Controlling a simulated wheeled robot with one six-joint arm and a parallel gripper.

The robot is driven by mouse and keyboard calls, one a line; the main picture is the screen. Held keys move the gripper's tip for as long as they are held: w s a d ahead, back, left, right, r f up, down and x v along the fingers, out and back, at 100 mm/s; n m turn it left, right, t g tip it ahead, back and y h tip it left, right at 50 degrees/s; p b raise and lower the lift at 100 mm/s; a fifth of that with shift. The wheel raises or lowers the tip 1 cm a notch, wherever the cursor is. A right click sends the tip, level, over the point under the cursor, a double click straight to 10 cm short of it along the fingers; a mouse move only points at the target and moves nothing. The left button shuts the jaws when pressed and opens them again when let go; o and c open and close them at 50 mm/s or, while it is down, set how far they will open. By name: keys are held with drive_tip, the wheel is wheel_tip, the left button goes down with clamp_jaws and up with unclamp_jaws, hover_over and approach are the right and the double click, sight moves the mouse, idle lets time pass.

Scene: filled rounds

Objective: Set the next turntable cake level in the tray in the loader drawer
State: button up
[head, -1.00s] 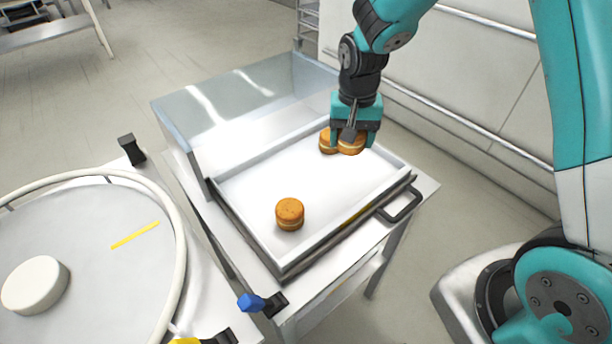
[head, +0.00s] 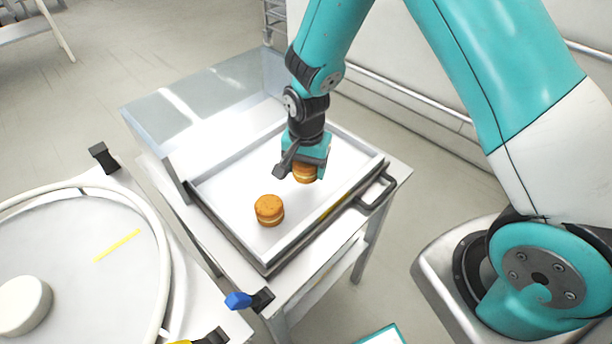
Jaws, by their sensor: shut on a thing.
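My gripper (head: 304,172) is shut on a round golden-brown cake with a pale middle band (head: 304,174), partly covered by the fingers. It is over the right-middle part of the white tray (head: 238,195) in the loader drawer. I cannot tell whether the held cake touches the tray floor. Another cake (head: 269,210) sits level in the tray, left of and nearer than the held one, with a small gap between them. The tray area behind my gripper is hidden. The turntable (head: 75,275) at left shows no cakes on its visible part.
A clear cover (head: 200,110) stands at the tray's back left. A white hub (head: 25,305) and a pale rail (head: 160,250) are on the turntable; a blue-tipped clamp (head: 240,300) sits between turntable and drawer.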

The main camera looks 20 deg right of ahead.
sight(306, 187)
drive_tip(key=shift+f, duration=2.2)
drive_tip(key=shift+f, duration=0.2)
drive_tip(key=o, duration=0.7)
drive_tip(key=shift+r, duration=0.15)
wheel_tip(306, 187, up, 12)
drive_tip(key=shift+f+b, duration=0.1)
drive_tip(key=shift+b, duration=0.65)
drive_tip(key=s+a+r+n+y, duration=0.1)
drive_tip(key=s+r+n, duration=0.4)
drive_tip(key=s, duration=0.2)
drive_tip(key=s+a+r+n+y, duration=0.1)
drive_tip(key=s+a+r+n, duration=0.1)
drive_tip(key=s+r+n, duration=0.3)
drive_tip(key=s+a+r+n+y, duration=0.1)
drive_tip(key=s+r+n+y, duration=0.1)
drive_tip(key=s+r+n, duration=0.3)
drive_tip(key=shift+s+a+r, duration=0.15)
drive_tip(key=shift+s+r, duration=0.25)
drive_tip(key=shift+s, duration=0.3)
drive_tip(key=shift+s+a+r, duration=0.1)
drive_tip(key=shift+s+r, duration=0.25)
drive_tip(key=shift+s, duration=0.4)
drive_tip(key=shift+s+a+r, duration=0.15)
drive_tip(key=shift+s+r, duration=0.25)
drive_tip(key=shift+s, duration=0.3)
